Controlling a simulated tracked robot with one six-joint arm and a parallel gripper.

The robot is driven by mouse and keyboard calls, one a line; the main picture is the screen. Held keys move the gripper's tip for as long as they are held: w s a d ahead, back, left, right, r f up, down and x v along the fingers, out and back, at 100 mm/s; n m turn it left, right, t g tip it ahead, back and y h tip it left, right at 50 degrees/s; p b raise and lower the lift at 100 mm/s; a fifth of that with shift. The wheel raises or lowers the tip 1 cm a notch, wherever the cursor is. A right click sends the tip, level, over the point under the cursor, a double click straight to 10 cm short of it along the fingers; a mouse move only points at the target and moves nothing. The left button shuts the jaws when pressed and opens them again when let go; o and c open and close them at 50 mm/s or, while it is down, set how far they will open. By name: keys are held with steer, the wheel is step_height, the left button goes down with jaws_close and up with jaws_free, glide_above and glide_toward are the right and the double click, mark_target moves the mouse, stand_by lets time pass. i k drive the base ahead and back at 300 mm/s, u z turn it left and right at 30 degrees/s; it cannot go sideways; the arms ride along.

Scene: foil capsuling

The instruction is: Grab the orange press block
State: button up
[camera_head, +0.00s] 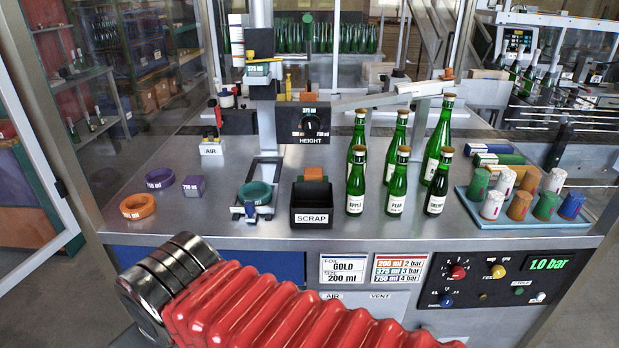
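A small orange block (313,174) shows just above the back of the black SCRAP bin (312,219), in the middle of the steel table. I cannot tell whether it stands behind the bin or rests on its back edge; its lower part is hidden. A second orange piece (309,97) sits on top of the black HEIGHT knob box (310,122). A purple block (194,186) lies at the left, and a teal block (258,70) is up on the press column. My red bellows arm crosses the bottom foreground; my gripper's fingers do not show.
An orange ring (138,206) and a purple ring (160,178) lie at the left. A teal ring (254,194) sits in a holder before the column. Several green bottles (396,180) stand right of the bin; a blue tray (476,214) of coloured capsules is farther right.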

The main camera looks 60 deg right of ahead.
mark_target(315, 174)
steer(key=z, duration=0.1)
steer(key=i, duration=1)
steer(key=u, duration=0.1)
